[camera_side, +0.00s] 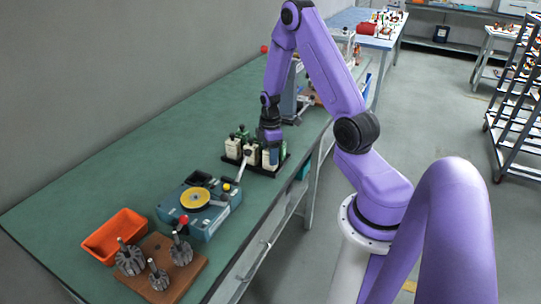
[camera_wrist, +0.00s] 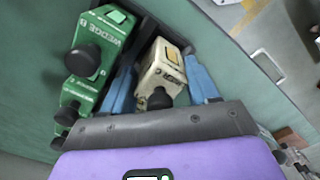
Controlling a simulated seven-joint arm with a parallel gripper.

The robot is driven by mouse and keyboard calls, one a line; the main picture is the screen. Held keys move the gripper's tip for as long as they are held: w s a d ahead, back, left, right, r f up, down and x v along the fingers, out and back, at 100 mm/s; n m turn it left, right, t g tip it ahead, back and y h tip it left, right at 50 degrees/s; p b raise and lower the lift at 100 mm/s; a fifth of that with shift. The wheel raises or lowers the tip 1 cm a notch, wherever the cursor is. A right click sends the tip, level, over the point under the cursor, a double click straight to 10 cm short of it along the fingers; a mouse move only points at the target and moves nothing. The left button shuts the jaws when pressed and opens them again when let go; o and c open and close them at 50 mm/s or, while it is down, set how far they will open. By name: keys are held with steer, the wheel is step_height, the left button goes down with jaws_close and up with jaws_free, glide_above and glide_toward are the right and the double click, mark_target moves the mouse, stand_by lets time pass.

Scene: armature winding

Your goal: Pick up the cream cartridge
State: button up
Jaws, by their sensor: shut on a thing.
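In the wrist view a cream cartridge (camera_wrist: 163,68) with a yellow label patch and a black knob stands between the two blue fingers of my gripper (camera_wrist: 162,84). The fingers are shut on its sides. In the side view my gripper (camera_side: 270,150) points down over the right part of a black tray (camera_side: 265,172), and the held cartridge is mostly hidden there. Whether its base is clear of the tray I cannot tell. Two other cream cartridges (camera_side: 233,149) stand to the left in the tray.
Green cartridges (camera_wrist: 104,38), one marked WEDGE B, stand close beside my left finger. A blue winding unit (camera_side: 200,207) with a yellow disc, an orange bin (camera_side: 115,235) and a brown board (camera_side: 163,268) with metal armatures lie nearer on the green bench (camera_side: 150,150).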

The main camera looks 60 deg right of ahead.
steer(key=shift+r, duration=0.45)
steer(key=s+a+r, duration=0.7)
steer(key=s+r, duration=0.4)
steer(key=shift+s+a+r, duration=0.2)
steer(key=shift+s, duration=0.2)
stand_by(0.6)
